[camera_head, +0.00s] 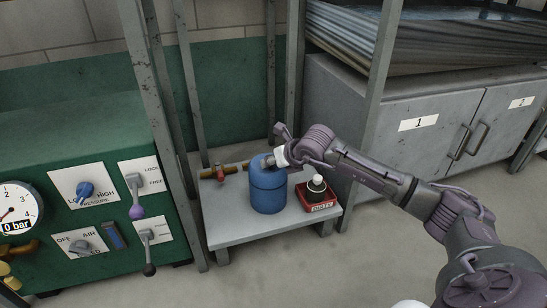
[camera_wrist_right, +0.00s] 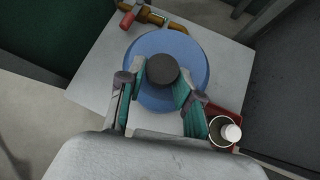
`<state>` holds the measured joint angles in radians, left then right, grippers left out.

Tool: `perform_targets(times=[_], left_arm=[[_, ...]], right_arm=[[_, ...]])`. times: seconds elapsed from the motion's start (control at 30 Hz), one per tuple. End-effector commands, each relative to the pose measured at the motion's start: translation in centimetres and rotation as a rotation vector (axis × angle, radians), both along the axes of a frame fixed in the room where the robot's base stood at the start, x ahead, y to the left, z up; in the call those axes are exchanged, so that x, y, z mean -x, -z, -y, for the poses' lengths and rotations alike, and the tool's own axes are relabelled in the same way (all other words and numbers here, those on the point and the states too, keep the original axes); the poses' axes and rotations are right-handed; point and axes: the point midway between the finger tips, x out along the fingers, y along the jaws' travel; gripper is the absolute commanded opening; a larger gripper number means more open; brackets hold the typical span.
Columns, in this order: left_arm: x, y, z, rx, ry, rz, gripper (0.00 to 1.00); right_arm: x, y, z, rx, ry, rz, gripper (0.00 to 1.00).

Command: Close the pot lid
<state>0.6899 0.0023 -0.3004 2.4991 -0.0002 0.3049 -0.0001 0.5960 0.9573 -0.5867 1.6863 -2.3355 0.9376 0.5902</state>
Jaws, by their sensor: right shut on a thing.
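A blue cylindrical pot (camera_head: 268,193) stands upright on the low grey table. In the right wrist view its round blue lid (camera_wrist_right: 150,45) fills the middle, with a dark round knob (camera_wrist_right: 162,69) at its centre. My right gripper (camera_head: 276,158) reaches in from the right at the top of the pot. In the right wrist view the two fingers of this gripper (camera_wrist_right: 161,80) sit on either side of the knob and are shut on it. I cannot tell whether the lid is fully seated on the pot. My left gripper is not in view.
The low table (camera_head: 235,230) also holds a brass pipe with a red valve (camera_head: 222,173) and a red box (camera_head: 317,195) with a white-topped item. Metal posts (camera_head: 165,130) flank the table. A green control panel (camera_head: 75,130) is left; grey cabinets (camera_head: 420,150) are right.

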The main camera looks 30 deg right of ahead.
Motion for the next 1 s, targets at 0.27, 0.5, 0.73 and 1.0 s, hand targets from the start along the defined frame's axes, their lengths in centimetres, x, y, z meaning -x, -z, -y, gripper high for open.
perform_targets(times=[0.27, 0.5, 0.73, 1.0], left_arm=[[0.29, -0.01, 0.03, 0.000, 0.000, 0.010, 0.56], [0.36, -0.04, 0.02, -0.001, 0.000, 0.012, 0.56], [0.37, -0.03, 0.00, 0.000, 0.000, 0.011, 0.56], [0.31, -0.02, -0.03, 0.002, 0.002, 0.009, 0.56]], right_arm=[[0.25, 1.48, -0.08, -0.004, 0.002, -0.019, 0.00], [0.28, 1.64, -0.10, -0.003, 0.001, -0.022, 0.00], [0.26, 1.64, -0.11, -0.003, 0.002, -0.021, 0.45], [0.19, 1.40, 0.01, 0.000, 0.002, -0.016, 0.57]])
